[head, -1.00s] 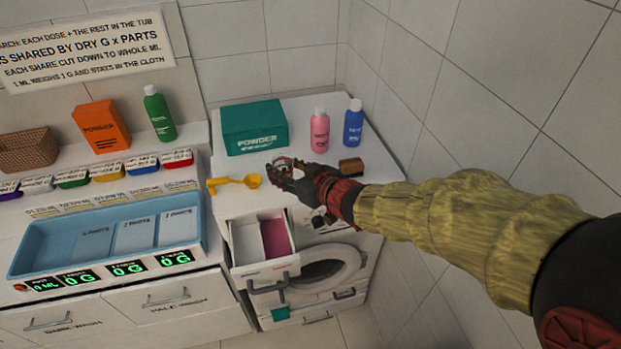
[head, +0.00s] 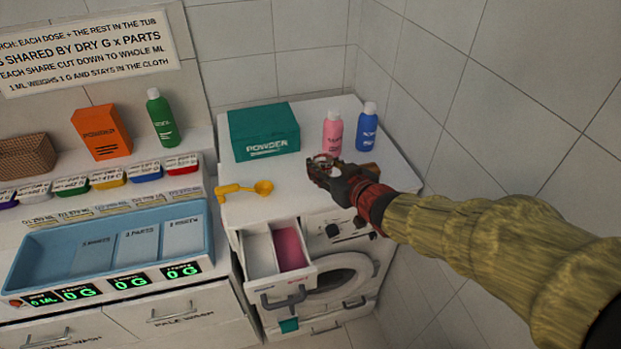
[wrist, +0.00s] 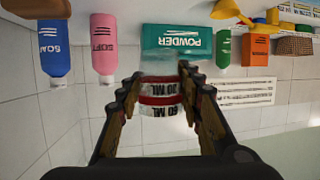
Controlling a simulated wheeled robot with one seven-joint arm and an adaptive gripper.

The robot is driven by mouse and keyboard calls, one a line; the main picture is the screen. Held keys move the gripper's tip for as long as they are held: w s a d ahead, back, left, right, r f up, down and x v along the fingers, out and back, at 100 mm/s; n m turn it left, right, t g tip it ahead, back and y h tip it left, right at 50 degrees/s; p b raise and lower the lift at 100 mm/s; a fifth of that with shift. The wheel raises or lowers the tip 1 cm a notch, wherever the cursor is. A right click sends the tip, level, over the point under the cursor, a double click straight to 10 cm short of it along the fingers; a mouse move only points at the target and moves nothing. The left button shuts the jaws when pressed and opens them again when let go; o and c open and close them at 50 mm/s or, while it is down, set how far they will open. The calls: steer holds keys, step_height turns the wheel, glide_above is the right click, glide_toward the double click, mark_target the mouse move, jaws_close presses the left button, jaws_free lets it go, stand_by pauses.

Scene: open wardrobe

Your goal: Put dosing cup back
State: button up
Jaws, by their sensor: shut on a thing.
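The dosing cup (wrist: 160,97) is a small clear cup with a red band and black ML markings. In the wrist view, which is upside down, it sits between the two fingers of my gripper (wrist: 160,72). My gripper (head: 321,163) is shut on the cup over the washer's white top, in front of the pink bottle. In the head view the cup is mostly hidden by the fingers. I cannot tell whether it touches the top.
A teal powder box (head: 264,131), pink bottle (head: 332,133) and blue bottle (head: 367,128) stand behind. A yellow scoop (head: 246,188) lies to the left. The detergent drawer (head: 276,258) is open below, with pink in its right compartment. A blue tub (head: 60,250) is at left.

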steer(key=w+a+f, duration=0.1)
steer(key=w+f, duration=0.1)
steer(key=w+a+f+b, duration=0.1)
steer(key=w+f, duration=0.1)
steer(key=w, duration=0.1)
steer(key=w+a+f+b, duration=0.1)
steer(key=w+f, duration=0.1)
steer(key=shift+w+a+f, duration=0.1)
steer(key=shift+w+f, duration=0.25)
steer(key=shift+f, duration=0.05)
steer(key=shift+w+a+f+b, duration=0.1)
steer(key=shift+w+f+b, duration=0.15)
steer(key=shift+f, duration=0.75)
steer(key=shift+w+a+f+b, duration=0.1)
steer(key=shift+f+b, duration=0.15)
steer(key=shift+f, duration=0.7)
steer(key=shift+f, duration=0.2)
steer(key=o, duration=1.2)
steer(key=shift+o, duration=0.2)
